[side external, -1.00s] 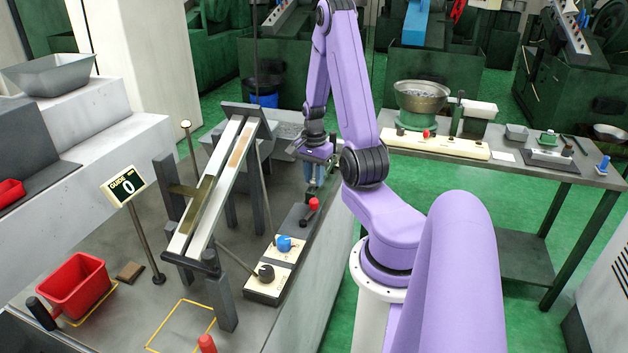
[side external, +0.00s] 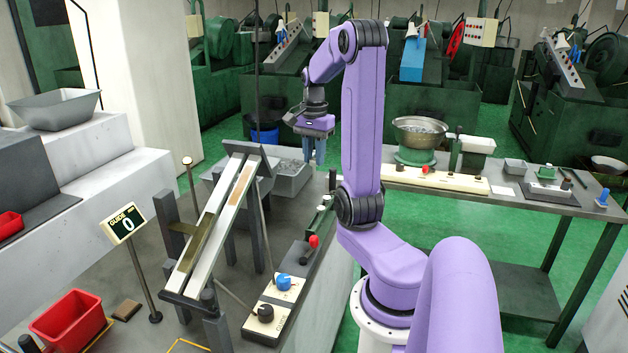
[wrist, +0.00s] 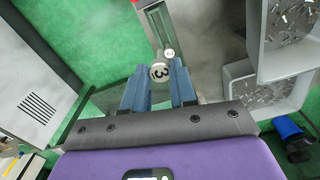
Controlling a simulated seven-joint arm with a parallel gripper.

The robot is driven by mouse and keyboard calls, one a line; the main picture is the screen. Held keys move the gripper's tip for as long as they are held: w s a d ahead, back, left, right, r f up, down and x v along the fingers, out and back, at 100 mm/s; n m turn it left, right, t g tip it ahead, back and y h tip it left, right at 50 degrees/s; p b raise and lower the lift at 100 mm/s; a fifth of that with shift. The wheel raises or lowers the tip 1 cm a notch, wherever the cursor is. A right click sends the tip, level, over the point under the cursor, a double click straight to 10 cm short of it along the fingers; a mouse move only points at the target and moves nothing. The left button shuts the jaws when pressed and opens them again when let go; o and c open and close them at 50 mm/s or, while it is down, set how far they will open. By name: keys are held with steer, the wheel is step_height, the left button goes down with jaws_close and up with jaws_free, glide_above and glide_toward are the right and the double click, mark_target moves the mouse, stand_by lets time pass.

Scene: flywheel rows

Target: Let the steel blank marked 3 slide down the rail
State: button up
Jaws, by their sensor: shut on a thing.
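The steel blank marked 3 (wrist: 160,72) shows as a round pale disc between the blue fingertips of my gripper (wrist: 160,80) in the wrist view. My gripper is shut on it. In the side view my gripper (side external: 314,150) hangs above the bench, right of the rail's upper end; the blank cannot be made out there. The sloping rail (side external: 208,225) has two pale strips and stands on dark posts, high end at the back. A blank marked 2 (wrist: 169,53) lies below in a dark green channel (wrist: 157,25).
A sign reading GUIDE 0 (side external: 122,223) and a red bin (side external: 70,318) are at left. Blue (side external: 284,283) and black (side external: 264,312) knobs sit on the bench panel right of the rail.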

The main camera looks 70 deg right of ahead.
mark_target(314, 160)
step_height(314, 160, up, 22)
steer(key=w+a+n, duration=0.3)
steer(key=w+a, duration=0.3)
steer(key=a, duration=0.3)
steer(key=w+a+n, duration=0.3)
steer(key=w+a, duration=0.3)
steer(key=a, duration=0.3)
steer(key=shift+a+f, duration=0.1)
steer(key=shift+f, duration=2.75)
step_height(314, 160, down, 6)
steer(key=shift+f, duration=1.65)
